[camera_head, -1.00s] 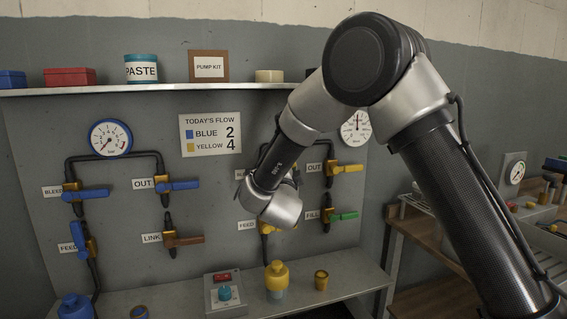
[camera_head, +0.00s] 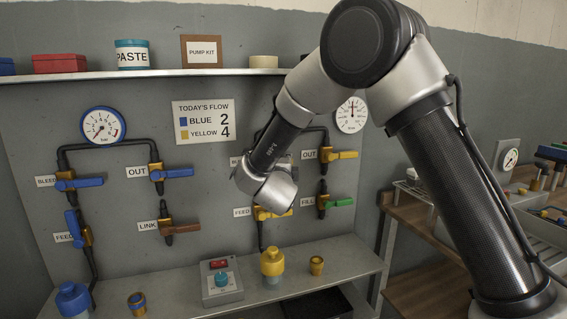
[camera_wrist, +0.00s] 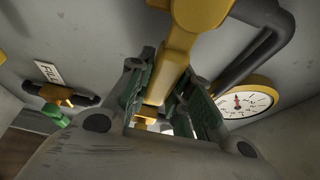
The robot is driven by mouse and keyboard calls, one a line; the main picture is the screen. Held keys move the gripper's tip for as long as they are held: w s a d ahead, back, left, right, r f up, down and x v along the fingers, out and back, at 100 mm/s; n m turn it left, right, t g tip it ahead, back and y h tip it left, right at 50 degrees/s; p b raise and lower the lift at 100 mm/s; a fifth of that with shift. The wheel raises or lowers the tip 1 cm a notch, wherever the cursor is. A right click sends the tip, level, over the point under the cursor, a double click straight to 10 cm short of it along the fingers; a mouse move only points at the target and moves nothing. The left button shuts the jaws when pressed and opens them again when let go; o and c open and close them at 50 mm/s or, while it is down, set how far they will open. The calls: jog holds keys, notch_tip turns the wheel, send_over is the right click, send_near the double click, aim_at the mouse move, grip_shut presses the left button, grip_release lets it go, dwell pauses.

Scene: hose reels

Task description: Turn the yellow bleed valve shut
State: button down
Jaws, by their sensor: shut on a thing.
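The yellow bleed valve's lever (camera_wrist: 174,55) comes down from its yellow body (camera_wrist: 203,10) in the wrist view. My gripper (camera_wrist: 172,88) has its green-padded fingers on either side of this lever and is shut on it. In the head view my silver wrist (camera_head: 268,188) covers the bleed valve, so its lever and my fingers are hidden there. Only a sliver of its label (camera_head: 235,161) shows left of my arm.
The yellow out valve (camera_head: 345,155), yellow feed valve (camera_head: 263,213) and green-handled fill valve (camera_head: 340,203) are close by. A yellow-rimmed gauge (camera_wrist: 245,102) and dark pipe (camera_wrist: 262,48) flank my gripper. Blue valves (camera_head: 175,173) are farther left. A bench ledge (camera_head: 345,262) lies below.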

jog(key=shift+f, duration=0.1)
jog(key=c, duration=1.3)
grip_release()
jog(key=shift+s, duration=0.1)
jog(key=s, duration=0.4)
jog(key=s+a, duration=0.1)
jog(key=s, duration=0.6)
jog(key=shift+s+a, duration=0.15)
jog(key=shift+s, duration=0.25)
